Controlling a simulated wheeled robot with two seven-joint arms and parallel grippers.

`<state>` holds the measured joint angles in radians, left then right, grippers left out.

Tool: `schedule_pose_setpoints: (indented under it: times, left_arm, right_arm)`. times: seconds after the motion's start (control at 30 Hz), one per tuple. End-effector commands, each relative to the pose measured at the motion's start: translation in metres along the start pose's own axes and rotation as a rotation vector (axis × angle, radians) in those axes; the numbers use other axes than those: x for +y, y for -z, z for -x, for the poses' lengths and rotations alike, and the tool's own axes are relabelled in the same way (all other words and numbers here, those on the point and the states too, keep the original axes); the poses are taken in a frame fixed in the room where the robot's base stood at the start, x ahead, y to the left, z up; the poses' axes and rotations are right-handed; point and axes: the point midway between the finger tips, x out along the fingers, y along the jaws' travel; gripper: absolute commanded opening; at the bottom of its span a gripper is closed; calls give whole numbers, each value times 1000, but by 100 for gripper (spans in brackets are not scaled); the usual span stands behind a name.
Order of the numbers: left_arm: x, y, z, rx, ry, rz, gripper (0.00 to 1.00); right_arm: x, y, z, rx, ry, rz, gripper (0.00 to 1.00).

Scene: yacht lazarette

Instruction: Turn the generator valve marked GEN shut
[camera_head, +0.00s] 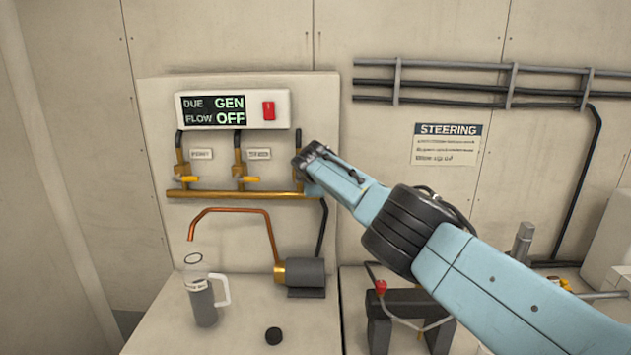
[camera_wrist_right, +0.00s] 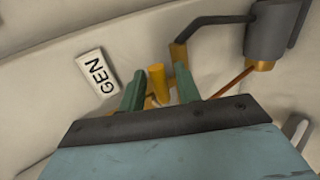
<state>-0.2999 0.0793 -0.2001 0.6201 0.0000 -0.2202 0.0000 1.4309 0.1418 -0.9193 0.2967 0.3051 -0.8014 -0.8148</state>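The GEN label (camera_wrist_right: 97,73) is a white plate with black letters on the panel in the right wrist view. Beside it is a brass valve part (camera_wrist_right: 157,82), seen between my right gripper's green fingers (camera_wrist_right: 160,88). The fingers stand apart, one on each side of it, and I cannot tell whether they touch it. In the head view my right gripper (camera_head: 305,158) is at the rightmost valve of the brass manifold (camera_head: 225,195) and hides most of it, including its handle and label. My left gripper is not in view.
Two other valves with yellow handles (camera_head: 188,180) (camera_head: 246,179) stand to the left. A display (camera_head: 213,110) above reads DUE GEN, FLOW OFF, beside a red switch (camera_head: 268,109). Below are a copper spout (camera_head: 235,210), a grey pump (camera_head: 305,273), a jug (camera_head: 203,297) and a black cap (camera_head: 273,336).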

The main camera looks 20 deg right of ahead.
Motion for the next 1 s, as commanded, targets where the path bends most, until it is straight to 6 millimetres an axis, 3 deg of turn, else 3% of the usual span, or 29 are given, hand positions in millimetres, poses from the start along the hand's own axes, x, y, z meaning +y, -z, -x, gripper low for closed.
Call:
schedule_pose_setpoints:
  times: [0.27,0.7,1.0]
  left_arm:
    - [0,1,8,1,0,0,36]
    - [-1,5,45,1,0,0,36]
    - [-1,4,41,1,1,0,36]
  right_arm:
    - [2,0,4,2,1,0,33]
    - [2,0,29,2,-1,2,33]
    - [0,0,56,3,-2,0,33]
